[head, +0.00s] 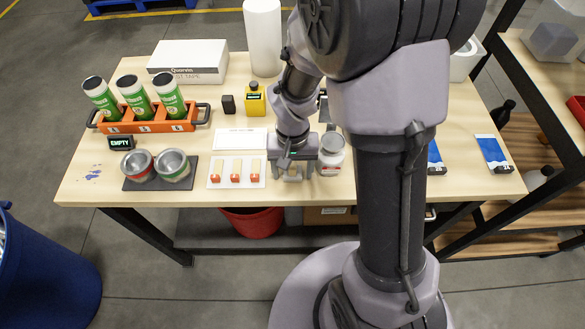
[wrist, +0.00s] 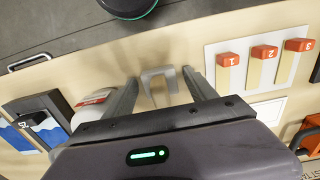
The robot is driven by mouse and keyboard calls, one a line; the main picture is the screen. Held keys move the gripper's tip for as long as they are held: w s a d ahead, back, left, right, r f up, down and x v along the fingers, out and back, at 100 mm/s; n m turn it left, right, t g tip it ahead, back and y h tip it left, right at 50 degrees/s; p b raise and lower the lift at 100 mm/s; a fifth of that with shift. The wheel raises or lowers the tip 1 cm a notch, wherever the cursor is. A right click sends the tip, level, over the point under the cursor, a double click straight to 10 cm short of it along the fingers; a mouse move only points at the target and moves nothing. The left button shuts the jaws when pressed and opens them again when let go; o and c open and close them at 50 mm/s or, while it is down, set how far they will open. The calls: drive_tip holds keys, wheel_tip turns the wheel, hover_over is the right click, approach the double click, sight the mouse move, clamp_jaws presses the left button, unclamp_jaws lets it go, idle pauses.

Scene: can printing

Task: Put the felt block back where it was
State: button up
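The jar (head: 331,157) is close on my gripper's right, the numbered strip card (head: 237,173) close on its left. Two metal cups (head: 173,165) stand on a dark mat farther left. An orange rack (head: 150,126) holds green cans. Blue-printed cards (head: 493,152) lie at right.

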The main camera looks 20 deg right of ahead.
sight(292, 167)
wheel_tip(292, 167, up, 16)
drive_tip(key=p, duration=0.5)
drive_tip(key=s+a+r+t+y, duration=0.1)
drive_tip(key=s+a+r+t, duration=0.1)
drive_tip(key=s+r, duration=0.4)
drive_tip(key=s+a+r+t+y, duration=0.1)
drive_tip(key=s+a+r+t, duration=0.1)
drive_tip(key=s+r, duration=0.4)
drive_tip(key=shift+s+r+m+t, duration=0.25)
drive_tip(key=shift+s+m+t, duration=0.15)
drive_tip(key=shift+t, duration=0.5)
